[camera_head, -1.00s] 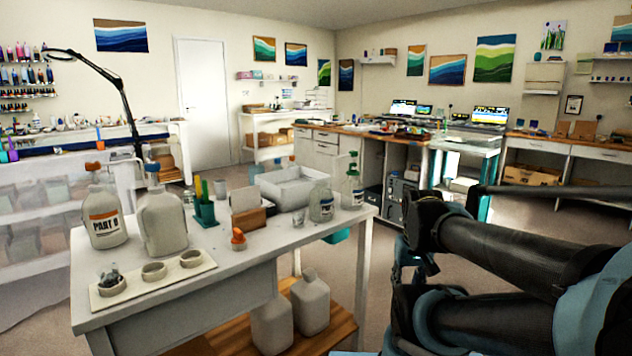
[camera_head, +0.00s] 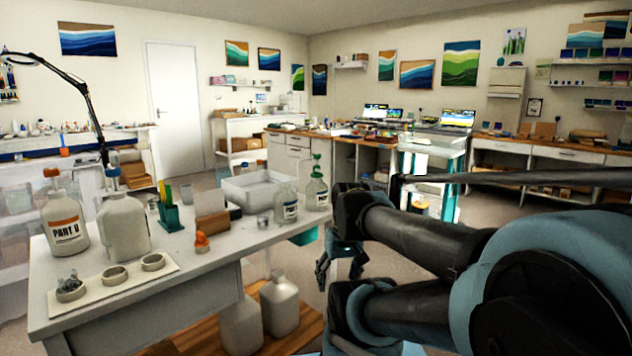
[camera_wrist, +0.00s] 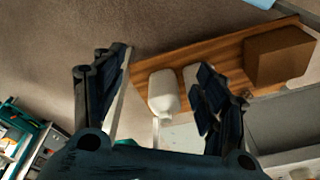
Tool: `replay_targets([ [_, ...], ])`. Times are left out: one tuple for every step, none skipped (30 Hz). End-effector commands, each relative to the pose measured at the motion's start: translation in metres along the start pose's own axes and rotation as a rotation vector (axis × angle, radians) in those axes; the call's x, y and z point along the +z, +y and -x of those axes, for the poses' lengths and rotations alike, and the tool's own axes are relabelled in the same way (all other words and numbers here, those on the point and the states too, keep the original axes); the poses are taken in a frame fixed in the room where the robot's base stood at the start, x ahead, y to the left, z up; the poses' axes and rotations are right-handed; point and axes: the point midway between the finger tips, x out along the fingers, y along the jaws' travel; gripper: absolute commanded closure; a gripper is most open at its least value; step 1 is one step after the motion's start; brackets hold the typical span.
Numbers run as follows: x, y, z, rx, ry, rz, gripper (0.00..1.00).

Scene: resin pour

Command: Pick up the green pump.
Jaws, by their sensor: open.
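The green pump (camera_head: 316,165) is on top of a clear bottle (camera_head: 316,194) with a pale label. The bottle stands upright near the right end of the white table (camera_head: 190,262). I cannot make out the pump in the wrist view. My gripper (camera_head: 325,283) hangs low beside the table's right end, below the tabletop and apart from the bottle. In the wrist view my gripper (camera_wrist: 163,66) has its fingers spread wide, with nothing held between them.
A second clear bottle (camera_head: 285,206) stands left of the pump bottle, before a pale tray (camera_head: 258,190). White jugs (camera_head: 279,305) stand on the wooden lower shelf (camera_wrist: 147,68), with a cardboard box (camera_wrist: 276,55). Floor right of the table is open.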

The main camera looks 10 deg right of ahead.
Motion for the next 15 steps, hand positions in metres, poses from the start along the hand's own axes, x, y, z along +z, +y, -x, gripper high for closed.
replay_targets([
  [-0.009, -0.005, 0.005, -0.031, -0.006, 0.011, 0.34],
  [-0.014, -0.009, 0.008, -0.052, -0.008, 0.020, 0.34],
  [-0.022, -0.013, 0.012, -0.084, -0.009, 0.031, 0.34],
  [-0.028, -0.016, 0.015, -0.108, -0.009, 0.041, 0.34],
  [-0.034, -0.019, 0.018, -0.133, -0.009, 0.052, 0.34],
  [-0.043, -0.022, 0.022, -0.167, -0.007, 0.066, 0.34],
  [-0.050, -0.025, 0.025, -0.192, -0.004, 0.077, 0.34],
  [-0.057, -0.028, 0.028, -0.217, 0.000, 0.089, 0.34],
  [-0.066, -0.031, 0.032, -0.250, 0.006, 0.104, 0.34],
  [-0.073, -0.033, 0.035, -0.275, 0.012, 0.116, 0.34],
  [-0.081, -0.034, 0.038, -0.300, 0.020, 0.128, 0.34],
  [-0.091, -0.036, 0.041, -0.332, 0.031, 0.144, 0.34],
  [-0.099, -0.038, 0.044, -0.357, 0.040, 0.156, 0.34],
  [-0.107, -0.039, 0.048, -0.382, 0.050, 0.168, 0.34],
  [-0.118, -0.040, 0.051, -0.413, 0.066, 0.185, 0.34],
])
